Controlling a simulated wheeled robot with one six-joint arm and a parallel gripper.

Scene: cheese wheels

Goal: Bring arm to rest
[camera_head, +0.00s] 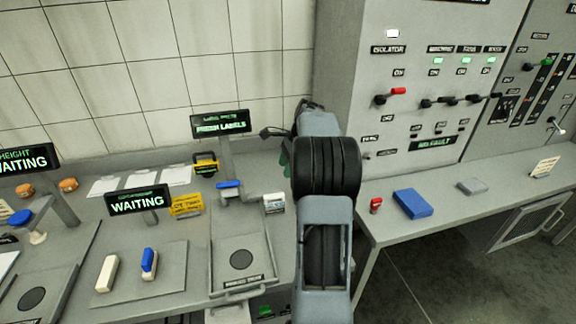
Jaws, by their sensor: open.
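My arm rises from the bottom centre, with a black ribbed joint and grey links. My gripper (272,133) shows small and dark at the left of the arm's far end, above the left bench, mostly hidden behind the arm. It is open, and I see nothing held in it. It is in front of the tiled wall, just right of the green-lit "FRESH LABELS" sign (220,123), apart from the bench top.
The left bench holds a "WAITING" sign (137,200), a blue-handled stamp (149,263), a cream block (107,273) and a white tag (274,202). The right bench has a blue box (412,203) and a red item (376,205). A grey switch cabinet (350,60) stands behind.

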